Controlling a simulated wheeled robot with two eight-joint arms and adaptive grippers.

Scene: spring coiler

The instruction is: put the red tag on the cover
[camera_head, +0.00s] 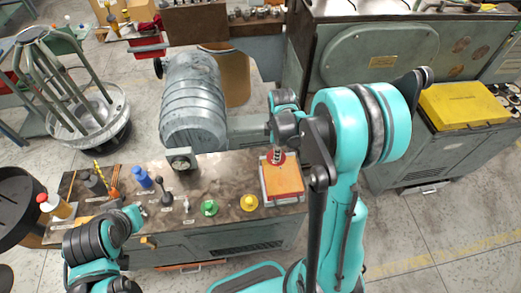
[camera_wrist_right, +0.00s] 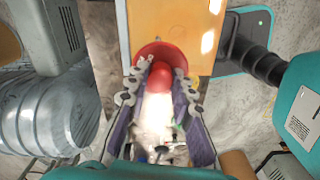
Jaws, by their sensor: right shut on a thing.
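The red tag (camera_head: 277,158) is a red disc with a red knob. My right gripper (camera_head: 279,150) is shut on it, at the far end of the orange cover (camera_head: 284,183). In the right wrist view the red tag (camera_wrist_right: 160,52) overlaps the near edge of the orange cover (camera_wrist_right: 168,22), with the knob between the fingers of my right gripper (camera_wrist_right: 160,85). I cannot tell whether the disc touches the cover. My left gripper (camera_head: 133,216) is low at the left, by the bench's front edge; its fingers are too small to read.
A yellow piece (camera_head: 249,202) and a green piece (camera_head: 209,208) stand on the dark bench top (camera_head: 228,178) left of the cover. A blue piece (camera_head: 142,178), bottles and tools stand further left. A large grey coil (camera_head: 193,100) lies behind the bench.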

